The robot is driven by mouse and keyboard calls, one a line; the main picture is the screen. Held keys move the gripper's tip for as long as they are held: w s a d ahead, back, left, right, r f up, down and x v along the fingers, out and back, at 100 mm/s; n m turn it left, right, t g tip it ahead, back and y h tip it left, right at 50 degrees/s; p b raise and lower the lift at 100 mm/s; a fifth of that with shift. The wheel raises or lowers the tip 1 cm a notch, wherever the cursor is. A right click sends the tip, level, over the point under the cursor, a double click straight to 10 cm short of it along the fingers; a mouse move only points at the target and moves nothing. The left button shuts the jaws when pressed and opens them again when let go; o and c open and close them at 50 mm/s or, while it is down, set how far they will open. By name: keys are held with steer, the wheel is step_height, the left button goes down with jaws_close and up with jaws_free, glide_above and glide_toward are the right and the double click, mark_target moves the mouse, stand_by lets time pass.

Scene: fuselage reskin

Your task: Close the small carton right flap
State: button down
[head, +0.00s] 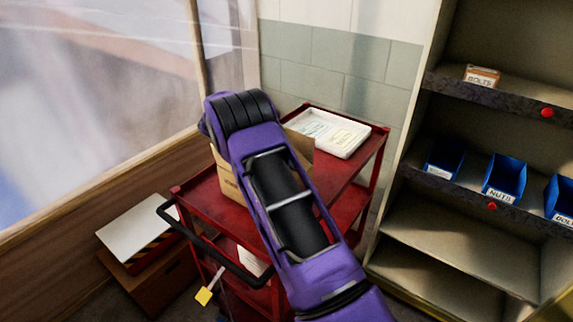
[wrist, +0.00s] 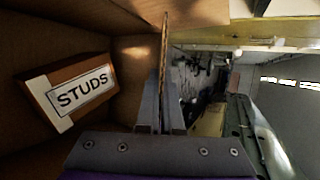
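The small brown cardboard carton (head: 227,178) stands open on a red cart, mostly hidden behind my purple arm in the head view. A raised cardboard piece (head: 300,148) shows right of the arm. In the wrist view the carton's inside (wrist: 70,25) fills the left, with a brown and white box labelled STUDS (wrist: 78,92) in it. My gripper (wrist: 165,105) is at the carton's right side there, its fingers close on both faces of a thin cardboard flap (wrist: 165,50) seen edge-on. The fingertips are hidden from the head view.
A white tray with papers (head: 330,133) lies at the back of the red cart (head: 350,185). A black handle (head: 215,250) crosses the cart's front. Shelves (head: 480,185) with blue bins stand at the right. A window and wooden wall are at the left.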

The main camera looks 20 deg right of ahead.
steer(key=c, duration=1.5)
jaws_free()
steer(key=o, duration=0.4)
steer(key=shift+o, duration=0.2)
step_height(320, 180, up, 10)
